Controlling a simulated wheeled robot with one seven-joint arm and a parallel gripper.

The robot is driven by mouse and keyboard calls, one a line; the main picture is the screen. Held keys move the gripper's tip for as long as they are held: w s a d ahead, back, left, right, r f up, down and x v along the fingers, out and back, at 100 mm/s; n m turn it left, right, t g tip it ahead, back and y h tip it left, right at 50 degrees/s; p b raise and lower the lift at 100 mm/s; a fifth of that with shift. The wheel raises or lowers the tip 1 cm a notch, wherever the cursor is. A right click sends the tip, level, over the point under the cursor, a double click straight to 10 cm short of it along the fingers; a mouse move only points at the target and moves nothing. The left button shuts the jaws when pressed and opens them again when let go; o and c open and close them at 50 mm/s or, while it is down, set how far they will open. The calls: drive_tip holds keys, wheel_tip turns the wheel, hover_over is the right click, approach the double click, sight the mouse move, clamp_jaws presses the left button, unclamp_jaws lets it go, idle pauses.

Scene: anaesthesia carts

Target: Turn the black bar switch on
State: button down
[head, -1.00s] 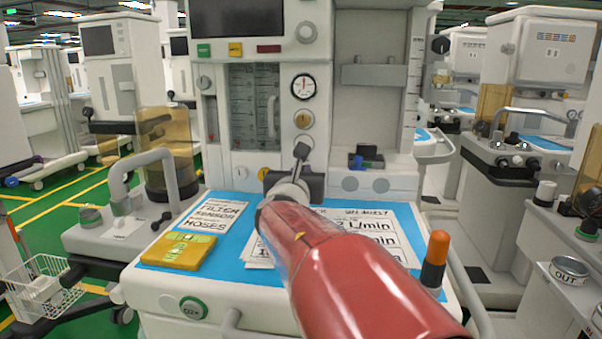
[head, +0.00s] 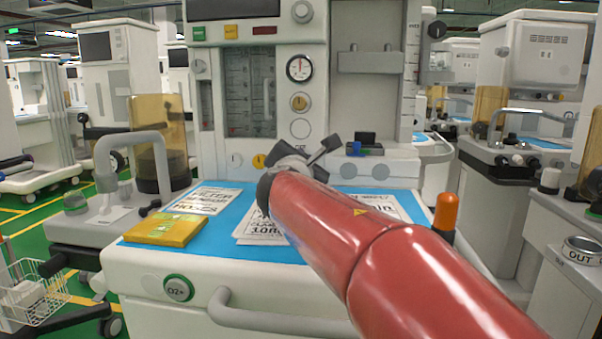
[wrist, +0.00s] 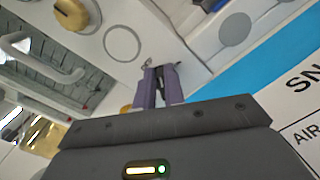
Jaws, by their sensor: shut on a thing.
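My gripper (head: 304,158) reaches the lower front panel of the white anaesthesia machine (head: 345,105), below the round dials. In the wrist view its two purple-grey fingers (wrist: 161,84) are close together against the panel. They are shut on a small dark piece, which appears to be the black bar switch (wrist: 160,88). The fingers hide most of it, so its angle cannot be told. In the head view my red arm and gripper cover the switch.
A black-and-blue fitting (head: 365,145) sits on the panel just right of my gripper. Below lie a blue work surface (head: 225,242) with paper sheets, a yellow packet (head: 165,229) and an orange-topped cylinder (head: 446,212). A grey curved handle (head: 265,322) juts from the cart front.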

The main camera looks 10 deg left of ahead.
drive_tip(key=shift+d+f+m+b, duration=0.1)
drive_tip(key=shift+f+m+b, duration=0.15)
drive_tip(key=shift+m+b, duration=0.55)
drive_tip(key=c, duration=1.5)
unclamp_jaws()
drive_tip(key=shift+r, duration=0.1)
drive_tip(key=s, duration=0.2)
drive_tip(key=s+b, duration=0.1)
drive_tip(key=s, duration=0.4)
drive_tip(key=shift+s+d, duration=0.25)
drive_tip(key=shift+s, duration=0.15)
drive_tip(key=shift+o, duration=0.6)
